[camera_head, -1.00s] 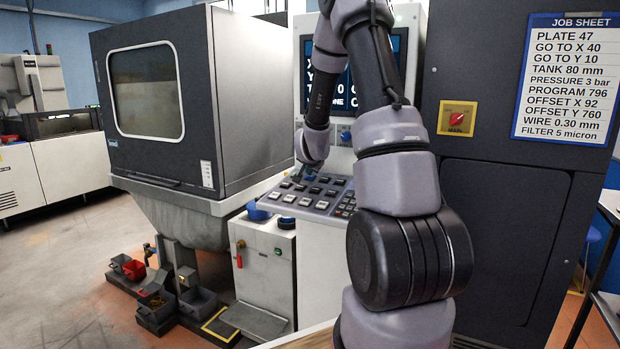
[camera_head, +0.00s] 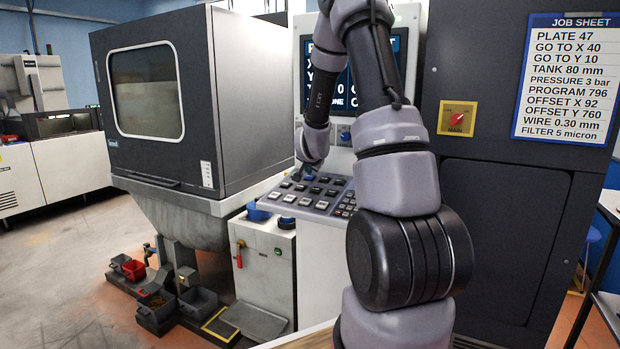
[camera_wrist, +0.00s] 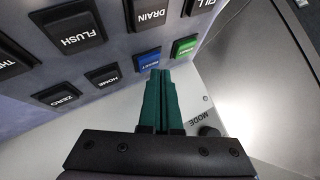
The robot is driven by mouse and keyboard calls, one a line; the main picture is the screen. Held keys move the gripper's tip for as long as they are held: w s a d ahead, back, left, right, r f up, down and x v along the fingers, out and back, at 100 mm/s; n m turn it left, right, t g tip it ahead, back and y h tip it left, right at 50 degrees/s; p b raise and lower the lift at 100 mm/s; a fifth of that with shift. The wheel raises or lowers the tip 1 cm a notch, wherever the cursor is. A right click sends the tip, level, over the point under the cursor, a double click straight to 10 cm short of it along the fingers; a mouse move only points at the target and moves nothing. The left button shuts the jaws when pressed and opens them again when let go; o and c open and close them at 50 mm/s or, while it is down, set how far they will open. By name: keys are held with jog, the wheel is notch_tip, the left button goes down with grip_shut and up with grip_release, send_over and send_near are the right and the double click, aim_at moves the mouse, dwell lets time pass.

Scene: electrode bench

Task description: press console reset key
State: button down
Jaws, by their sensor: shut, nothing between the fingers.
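The blue key marked RESET (camera_wrist: 148,59) sits on the console's key panel in the wrist view, partly covered by my fingers. My gripper (camera_wrist: 161,75) has green fingers closed together, with nothing between them. Its tips are at the right part of the blue key, beside the green key (camera_wrist: 184,47). I cannot tell whether they touch the blue key. In the head view my arm reaches down to the sloped console panel (camera_head: 268,201), and its end is over the panel's upper left keys.
Keys marked HOME (camera_wrist: 102,76), FLUSH (camera_wrist: 76,37) and DRAIN (camera_wrist: 150,13) lie close around the fingers. A MODE knob (camera_wrist: 208,131) is below right. A console screen (camera_head: 399,45) stands behind my arm, with a dark cabinet (camera_head: 500,200) to the right.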

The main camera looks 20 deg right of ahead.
aim_at(307, 183)
jog(key=shift+r, duration=0.35)
jog(key=r, duration=0.3)
jog(key=a+r, duration=0.1)
jog(key=r, duration=0.1)
jog(key=shift+s, duration=0.35)
dwell(0.6)
jog(key=s+a+r+n+y, duration=0.4)
jog(key=s+a+r+y, duration=0.1)
jog(key=s+a+r, duration=0.9)
jog(key=s+a+n+g, duration=0.1)
jog(key=s, duration=0.9)
jog(key=s+a+n+g+y, duration=0.1)
jog(key=s+a+n+g, duration=0.1)
jog(key=s, duration=0.9)
jog(key=shift+s+a+r+n, duration=0.15)
jog(key=shift+s+n, duration=0.15)
